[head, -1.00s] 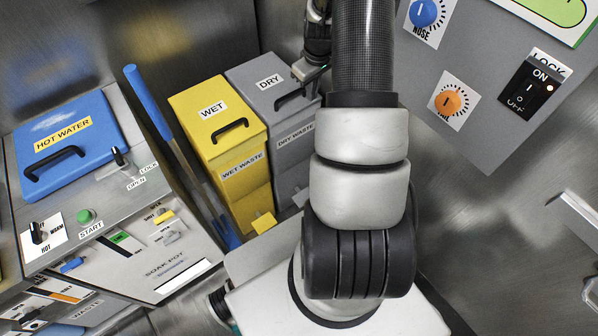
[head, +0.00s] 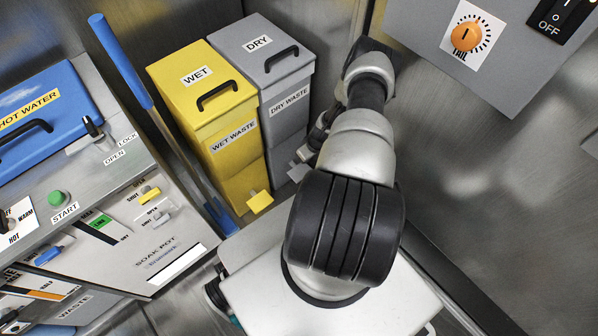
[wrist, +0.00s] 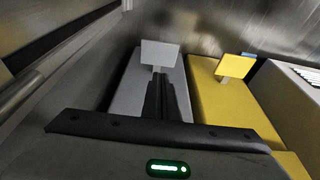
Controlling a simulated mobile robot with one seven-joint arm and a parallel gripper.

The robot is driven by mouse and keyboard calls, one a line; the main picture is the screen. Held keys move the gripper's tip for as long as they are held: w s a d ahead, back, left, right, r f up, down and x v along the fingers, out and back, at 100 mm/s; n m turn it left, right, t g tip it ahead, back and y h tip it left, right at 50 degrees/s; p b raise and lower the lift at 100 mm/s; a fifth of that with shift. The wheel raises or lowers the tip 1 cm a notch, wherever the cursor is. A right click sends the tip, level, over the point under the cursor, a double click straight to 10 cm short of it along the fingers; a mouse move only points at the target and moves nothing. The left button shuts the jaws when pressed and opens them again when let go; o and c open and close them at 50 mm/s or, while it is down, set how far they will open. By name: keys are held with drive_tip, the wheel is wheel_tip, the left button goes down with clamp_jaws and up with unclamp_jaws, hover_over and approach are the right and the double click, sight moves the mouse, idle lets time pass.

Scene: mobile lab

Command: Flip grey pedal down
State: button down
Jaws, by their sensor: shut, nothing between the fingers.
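The grey pedal (wrist: 160,52) is a flat square plate on a short stem at the grey DRY waste bin (wrist: 127,88). In the wrist view it stands straight beyond the fingertips of my gripper (wrist: 158,78). My gripper is shut and empty. Its tips overlap the lower edge of the pedal in the picture; I cannot tell whether they touch. In the head view the grey bin (head: 272,65) stands behind my arm, and the grey pedal (head: 298,170) shows partly beside my wrist. My fingers are mostly hidden there.
The yellow WET bin (head: 215,95) with its yellow pedal (head: 260,202) stands directly left of the grey bin. A blue-handled pole (head: 120,62) leans beside it. A grey control panel (head: 470,80) hangs at upper right.

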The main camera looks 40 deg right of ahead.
idle(0.3)
drive_tip(key=b, duration=0.5)
approach(300, 173)
drive_tip(key=x, duration=0.5)
drive_tip(key=shift+w, duration=0.25)
drive_tip(key=shift+f+b, duration=0.3)
drive_tip(key=shift+f, duration=0.2)
